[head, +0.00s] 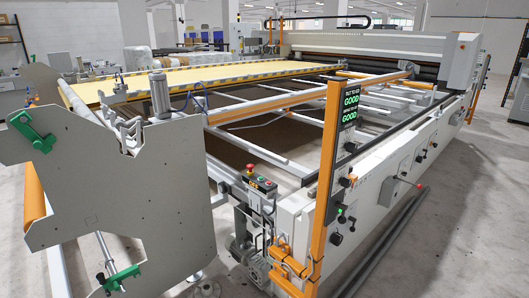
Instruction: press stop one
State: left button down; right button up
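A red mushroom-shaped button (250,168) sits on top of a small dark control box (261,183) at the near end of the quilting machine, near the middle of the head view. Smaller controls on the box are too small to tell apart. A red knob (418,186) shows at the end of a dark rod on the right white side panel. No label reading stop one can be made out. Neither of my grippers is in view.
An orange post (325,180) carries a black display (349,104) reading GOOD, right of the control box. A large grey side plate (110,190) stands at the left. Long dark bars (385,240) lie along the right side. Bare floor (470,230) is open at the right.

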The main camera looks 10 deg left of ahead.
aim_at(250, 166)
jog(key=i+j+z, duration=0.1)
jog(key=i, duration=0.4)
jog(key=i+j+z, duration=0.15)
jog(key=i, duration=0.3)
jog(key=i+j+z, duration=0.1)
jog(key=i+j, duration=0.15)
jog(key=i, duration=0.2)
